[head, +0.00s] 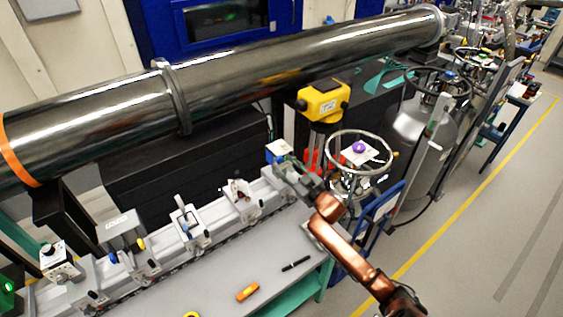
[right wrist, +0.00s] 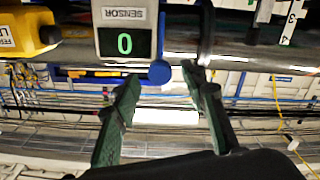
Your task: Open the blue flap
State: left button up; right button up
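The sensor box (head: 280,148) stands at the far end of the rail in the head view, white on top with a blue part facing left. In the right wrist view the white sensor box (right wrist: 125,14) shows a green 0. A blue strip with a round blue end (right wrist: 159,73) lies just below it; this looks like the blue flap, and I cannot tell its angle. My right gripper (right wrist: 160,74) is open, with the round blue end between its fingertips in the picture; contact is unclear. The right gripper also shows in the head view (head: 288,168), beside the box. My left gripper is out of view.
A yellow device (head: 322,101) stands behind the box, and a handwheel (head: 360,150) is to the right. A long dark pipe (head: 260,75) runs behind. A black pen (head: 296,264) and an orange tool (head: 248,291) lie on the grey table (head: 215,275), otherwise fairly clear there.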

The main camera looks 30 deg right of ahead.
jog(key=shift+w+a, duration=0.1)
jog(key=shift+w, duration=0.95)
grip_shut()
